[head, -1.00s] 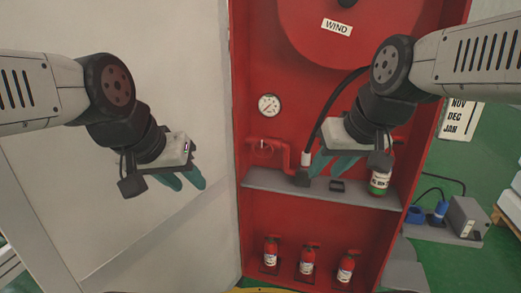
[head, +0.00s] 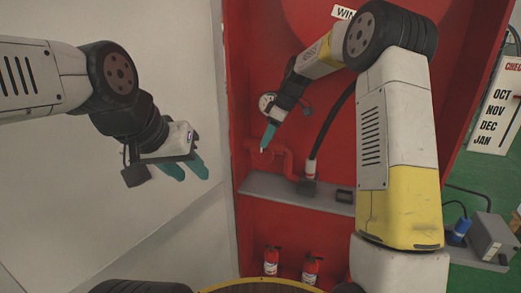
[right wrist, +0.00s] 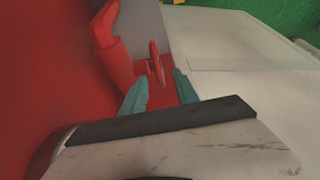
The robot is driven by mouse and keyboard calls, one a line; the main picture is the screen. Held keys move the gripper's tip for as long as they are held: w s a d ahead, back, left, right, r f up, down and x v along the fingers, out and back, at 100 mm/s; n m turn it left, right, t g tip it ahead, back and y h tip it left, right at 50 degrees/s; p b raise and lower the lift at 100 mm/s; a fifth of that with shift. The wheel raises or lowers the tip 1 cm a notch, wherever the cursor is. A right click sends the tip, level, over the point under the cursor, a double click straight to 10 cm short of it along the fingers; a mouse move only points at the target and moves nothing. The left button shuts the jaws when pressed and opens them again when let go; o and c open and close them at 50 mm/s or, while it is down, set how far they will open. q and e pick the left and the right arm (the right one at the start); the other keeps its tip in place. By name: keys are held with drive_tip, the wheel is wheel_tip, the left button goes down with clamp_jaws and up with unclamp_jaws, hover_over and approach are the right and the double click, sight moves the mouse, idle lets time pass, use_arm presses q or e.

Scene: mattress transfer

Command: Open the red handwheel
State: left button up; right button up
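The red handwheel (head: 262,157) is on the red pipe at the left of the red cabinet, above the grey shelf. My right gripper (head: 269,137) is just above it, pointing down toward it. In the right wrist view the handwheel (right wrist: 157,62) shows edge-on, beyond the two teal fingers of my right gripper (right wrist: 160,92). These fingers are apart with nothing between them. My left gripper (head: 188,170) is at the left in front of the white wall, with its teal fingers apart and empty.
The red pipe (head: 287,160) bends down beside the handwheel. A black hose (head: 328,125) rises from the grey shelf (head: 290,193). Small red extinguishers (head: 271,262) stand below. The white wall (right wrist: 240,50) is close on the left.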

sight(259, 154)
drive_tip(key=shift+w+a+f, duration=0.15)
drive_tip(key=shift+w+f, duration=0.05)
drive_tip(key=shift+f, duration=0.2)
drive_tip(key=x, duration=0.7)
drive_tip(key=shift+a+f, duration=0.1)
drive_tip(key=shift+f, duration=0.05)
clamp_jaws()
